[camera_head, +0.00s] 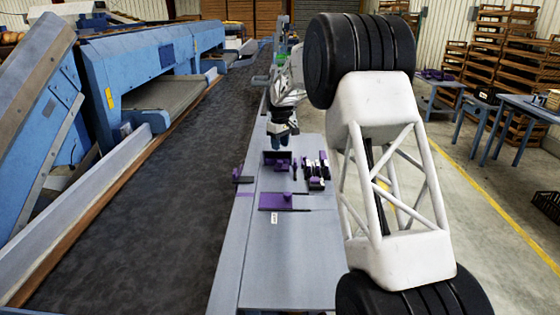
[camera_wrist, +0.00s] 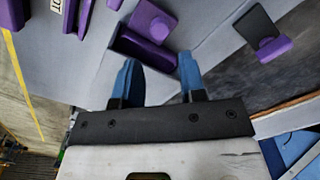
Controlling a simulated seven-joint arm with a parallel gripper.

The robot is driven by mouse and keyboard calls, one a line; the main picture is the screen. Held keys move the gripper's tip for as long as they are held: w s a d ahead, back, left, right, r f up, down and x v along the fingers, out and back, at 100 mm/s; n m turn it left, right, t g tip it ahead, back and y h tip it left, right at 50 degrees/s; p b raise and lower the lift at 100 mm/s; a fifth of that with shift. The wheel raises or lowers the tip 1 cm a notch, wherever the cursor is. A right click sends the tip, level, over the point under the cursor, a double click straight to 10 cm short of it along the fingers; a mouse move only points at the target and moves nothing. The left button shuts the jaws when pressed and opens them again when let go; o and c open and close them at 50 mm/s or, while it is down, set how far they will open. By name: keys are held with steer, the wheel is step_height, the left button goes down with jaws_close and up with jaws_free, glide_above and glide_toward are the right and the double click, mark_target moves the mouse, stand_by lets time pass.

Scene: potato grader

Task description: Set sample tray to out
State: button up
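My gripper (camera_head: 280,138) hangs over the far part of the grey bench top. In the wrist view my gripper (camera_wrist: 160,75) has its two blue fingers apart, with nothing between them. Just beyond the fingertips is a dark purple open box (camera_wrist: 145,45) with a purple block handle (camera_wrist: 152,20). This box also shows in the head view (camera_head: 276,158), just below the gripper. I cannot tell for sure which of these is the sample tray.
A cluster of purple and dark parts (camera_head: 317,172) stands right of the box. A dark plate with a purple knob (camera_head: 241,177) sits at the bench's left edge; it also shows in the wrist view (camera_wrist: 270,45). The conveyor belt (camera_head: 150,190) runs left. The near bench is clear.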

mark_target(280, 161)
steer(key=shift+f, duration=3.65)
jaws_close()
